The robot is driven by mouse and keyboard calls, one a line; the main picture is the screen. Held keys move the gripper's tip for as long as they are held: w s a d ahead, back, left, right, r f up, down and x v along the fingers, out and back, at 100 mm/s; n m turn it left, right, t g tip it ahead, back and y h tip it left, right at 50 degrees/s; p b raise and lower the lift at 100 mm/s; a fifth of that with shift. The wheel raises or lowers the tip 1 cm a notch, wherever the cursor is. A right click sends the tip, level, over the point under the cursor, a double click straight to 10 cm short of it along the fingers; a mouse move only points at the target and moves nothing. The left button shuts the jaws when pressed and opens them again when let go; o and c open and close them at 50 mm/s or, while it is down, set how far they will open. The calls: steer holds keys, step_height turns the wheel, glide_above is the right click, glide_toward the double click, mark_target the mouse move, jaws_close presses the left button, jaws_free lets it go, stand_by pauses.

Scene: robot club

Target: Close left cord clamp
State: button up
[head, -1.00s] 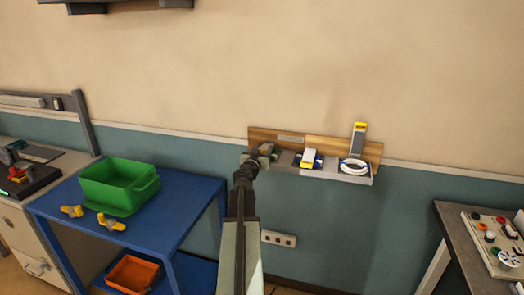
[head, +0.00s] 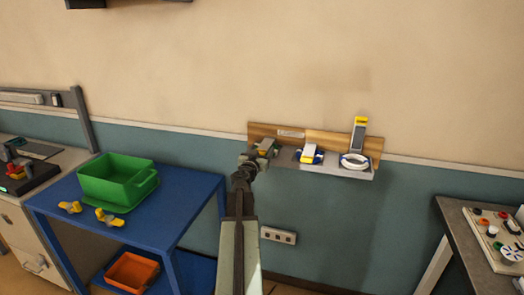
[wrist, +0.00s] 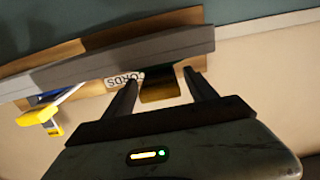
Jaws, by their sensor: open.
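A wall rack with a wooden backboard (head: 335,144) and a grey ledge (head: 335,171) carries the cord clamps. The left clamp (head: 265,149) is mostly hidden by my gripper (head: 258,156); its lever position is hard to tell. In the wrist view, a yellow-ochre piece (wrist: 160,90) lies between the fingertips of my gripper (wrist: 160,82), which is open; contact cannot be told. The middle clamp (head: 310,154) has a white lever with a yellow tip (wrist: 42,116), pointing outward. The right clamp's grey, yellow-tipped lever (head: 359,134) stands up, with a white cord coil (head: 354,161) below.
A blue table (head: 180,205) stands left, with a green bin (head: 117,182) and yellow parts (head: 105,217) on it. An orange bin (head: 133,272) is on its lower shelf. A bench with a control panel (head: 490,238) stands right. A wall socket (head: 278,235) is below the rack.

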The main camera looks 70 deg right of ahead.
steer(key=a, duration=0.6)
steer(key=shift+s+a, duration=0.15)
steer(key=shift+a, duration=0.1)
